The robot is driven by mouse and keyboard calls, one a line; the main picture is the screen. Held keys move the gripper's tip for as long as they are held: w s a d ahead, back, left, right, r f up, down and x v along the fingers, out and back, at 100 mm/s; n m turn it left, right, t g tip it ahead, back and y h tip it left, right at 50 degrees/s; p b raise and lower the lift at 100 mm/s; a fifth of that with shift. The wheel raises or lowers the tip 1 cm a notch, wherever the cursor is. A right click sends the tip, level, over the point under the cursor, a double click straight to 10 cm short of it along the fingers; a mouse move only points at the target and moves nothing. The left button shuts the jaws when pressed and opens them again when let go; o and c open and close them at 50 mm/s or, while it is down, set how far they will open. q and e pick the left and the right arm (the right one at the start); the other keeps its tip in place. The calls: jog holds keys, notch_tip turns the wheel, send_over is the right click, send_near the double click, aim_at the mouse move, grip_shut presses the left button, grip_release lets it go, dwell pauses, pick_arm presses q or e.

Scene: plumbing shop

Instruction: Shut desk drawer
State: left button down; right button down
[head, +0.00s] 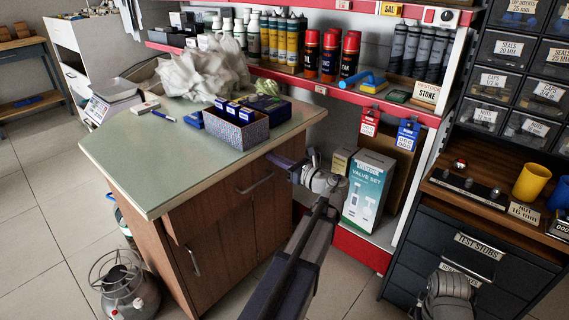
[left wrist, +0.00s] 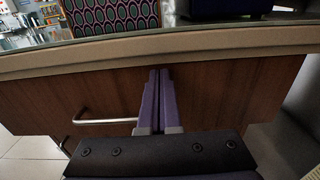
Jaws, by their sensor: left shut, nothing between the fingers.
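The desk (head: 175,165) has a pale green top and a brown wooden front. Its drawer front (head: 220,207) lies just under the top edge and carries a metal bar handle (head: 255,184). I see no clear gap at the drawer, but the tabletop edge hides its upper rim. In the left wrist view the wooden front (left wrist: 230,95) and handle (left wrist: 105,121) show. My left gripper (head: 272,158) is shut and empty, its purple fingers pointing at the front to the right of the handle; they also show in the left wrist view (left wrist: 159,75). Contact is unclear. My right gripper is out of view.
A patterned box (head: 236,130) with small blue boxes, a crumpled white heap (head: 205,70) and a marker (head: 163,116) are on the desktop. A metal canister (head: 125,285) stands on the floor at left. Shelves with a valve set box (head: 366,190) stand close to the right.

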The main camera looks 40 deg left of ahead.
pick_arm(q)
jog(key=shift+a, duration=0.35)
jog(key=a, duration=0.7)
jog(key=shift+w+a, duration=0.35)
jog(key=shift+a, duration=0.05)
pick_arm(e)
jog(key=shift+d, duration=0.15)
pick_arm(q)
jog(key=shift+r, duration=0.1)
